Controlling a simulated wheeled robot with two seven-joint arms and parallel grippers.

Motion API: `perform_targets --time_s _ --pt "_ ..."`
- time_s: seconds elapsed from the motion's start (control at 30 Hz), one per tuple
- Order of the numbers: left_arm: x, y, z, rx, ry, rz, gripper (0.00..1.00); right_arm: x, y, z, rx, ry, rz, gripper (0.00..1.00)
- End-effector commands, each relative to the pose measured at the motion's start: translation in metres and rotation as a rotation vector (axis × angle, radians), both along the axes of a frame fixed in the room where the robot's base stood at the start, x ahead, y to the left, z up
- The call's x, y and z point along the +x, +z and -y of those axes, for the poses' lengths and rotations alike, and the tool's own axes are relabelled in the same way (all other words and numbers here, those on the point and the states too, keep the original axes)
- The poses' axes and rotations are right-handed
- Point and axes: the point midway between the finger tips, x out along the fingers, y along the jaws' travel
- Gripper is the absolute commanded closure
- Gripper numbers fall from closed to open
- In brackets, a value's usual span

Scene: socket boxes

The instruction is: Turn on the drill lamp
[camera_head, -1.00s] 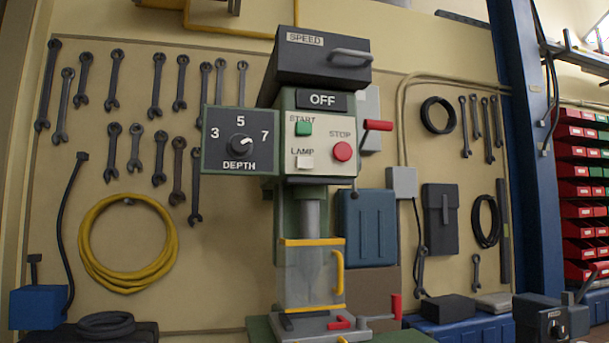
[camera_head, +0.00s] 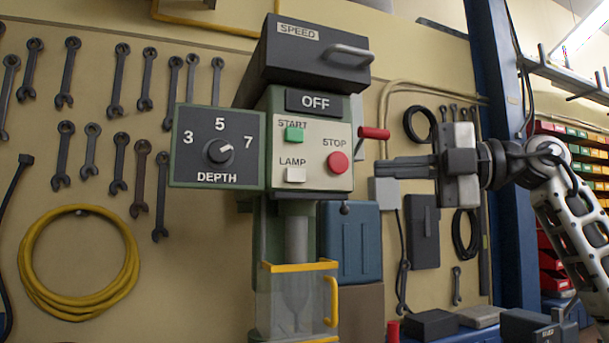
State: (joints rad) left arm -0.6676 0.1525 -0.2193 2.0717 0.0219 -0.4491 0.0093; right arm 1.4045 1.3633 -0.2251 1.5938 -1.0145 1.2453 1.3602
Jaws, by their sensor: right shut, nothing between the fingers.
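The drill press stands in the middle, with its control panel (camera_head: 311,150) facing me. The white lamp switch (camera_head: 295,174) sits under the word LAMP at the panel's lower left. The green start button (camera_head: 294,135) is above it and the red stop button (camera_head: 337,162) is to its right. The display (camera_head: 315,101) reads OFF. My right gripper (camera_head: 379,168) comes in from the right and points left at about the panel's height. It is shut and empty, right of the panel and apart from the lamp switch in the picture. My left gripper is out of view.
A red-knobbed lever (camera_head: 374,133) sticks out just above my right gripper's tip. The depth dial plate (camera_head: 217,148) is left of the panel. The speed cover (camera_head: 310,55) with its handle is above. A clear guard (camera_head: 298,300) with yellow edges is below.

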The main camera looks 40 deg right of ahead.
Motion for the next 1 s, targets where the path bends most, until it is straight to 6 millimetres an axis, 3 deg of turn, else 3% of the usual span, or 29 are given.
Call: perform_targets --time_s 0.37,0.8,1.0 --pt "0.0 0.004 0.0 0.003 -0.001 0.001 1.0 0.013 0.001 -0.012 -0.001 0.006 0.001 1.0" --pt "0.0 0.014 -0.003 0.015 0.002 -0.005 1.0 0.079 0.003 -0.072 0.001 0.008 0.001 1.0" --pt "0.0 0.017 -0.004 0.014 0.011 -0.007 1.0 0.106 0.002 -0.068 0.003 0.006 0.0 1.0"
